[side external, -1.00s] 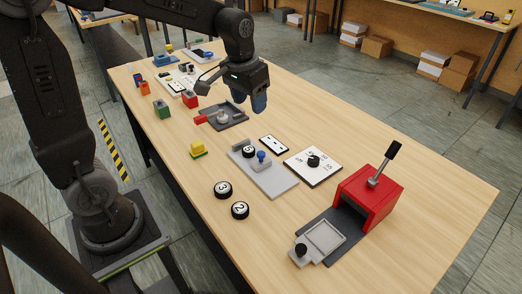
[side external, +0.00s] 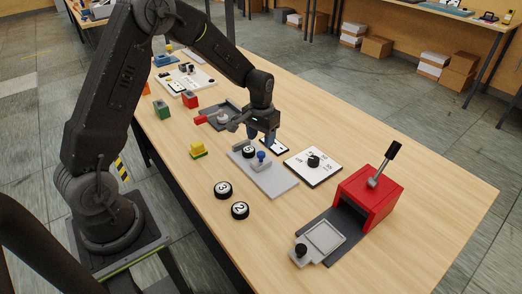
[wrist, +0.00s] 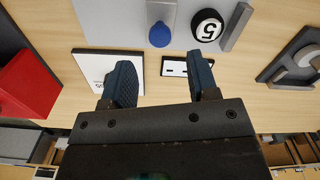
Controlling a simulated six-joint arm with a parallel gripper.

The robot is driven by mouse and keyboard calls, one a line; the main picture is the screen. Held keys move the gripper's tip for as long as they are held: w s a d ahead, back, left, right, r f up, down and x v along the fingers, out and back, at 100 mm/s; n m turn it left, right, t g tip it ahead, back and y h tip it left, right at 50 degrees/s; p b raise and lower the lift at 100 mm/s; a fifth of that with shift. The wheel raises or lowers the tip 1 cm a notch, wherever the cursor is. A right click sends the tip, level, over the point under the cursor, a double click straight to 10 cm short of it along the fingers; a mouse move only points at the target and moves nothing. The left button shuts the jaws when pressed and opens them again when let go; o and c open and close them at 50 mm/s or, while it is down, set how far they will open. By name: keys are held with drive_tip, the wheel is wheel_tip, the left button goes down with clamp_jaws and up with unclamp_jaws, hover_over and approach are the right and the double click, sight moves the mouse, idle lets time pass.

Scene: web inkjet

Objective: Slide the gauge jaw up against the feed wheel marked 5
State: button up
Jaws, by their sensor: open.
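The feed wheel marked 5 (side external: 248,152) is black with a white face and lies on the grey gauge plate (side external: 280,185). In the wrist view the wheel (wrist: 207,25) sits between a fixed grey block (wrist: 237,27) and the grey gauge jaw (wrist: 160,13). The jaw carries a blue knob (wrist: 160,35), also seen in the side view (side external: 261,155). My gripper (side external: 262,139) is open and empty, behind and above the plate. Its blue fingers are apart in the wrist view (wrist: 160,62), short of the knob.
Wheels marked 3 (side external: 223,190) and 2 (side external: 240,210) lie on the table in front. A white dial card (side external: 313,166) and a small black-framed card (side external: 274,146) lie beside the plate. A red lever press (side external: 368,197) stands right. A dark tray (side external: 222,116) lies behind.

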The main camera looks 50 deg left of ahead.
sight(261, 153)
drive_tip(key=shift+f, duration=2.75)
drive_tip(key=shift+c, duration=0.4)
